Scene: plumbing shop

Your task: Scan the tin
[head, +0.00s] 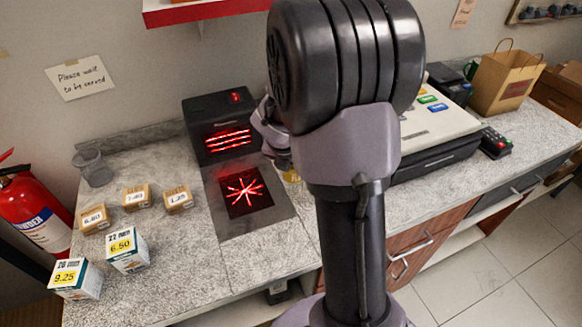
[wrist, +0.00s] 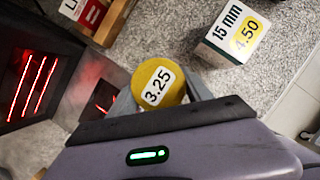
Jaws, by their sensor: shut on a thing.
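A round tin with a yellow top and a white 3.25 label (wrist: 158,86) is between the fingers of my gripper (wrist: 162,97) in the wrist view. My gripper is shut on it. In the head view only a small yellow bit of the tin (head: 291,176) shows past my arm, to the right of the scanner glass. The scanner has a black upright part (head: 209,112) with glowing red lines and a flat glass (head: 243,191) with a red star pattern set in the counter. In the wrist view the upright (wrist: 36,75) is at the left, and the tin partly hides the glass (wrist: 103,98).
Several priced boxes, such as the 6.50 box (head: 127,249), stand on the left counter (head: 185,270). A 15 mm box marked 4.50 (wrist: 234,36) lies near the tin in the wrist view. A register (head: 440,135), card terminal (head: 494,143) and paper bag (head: 503,82) stand right.

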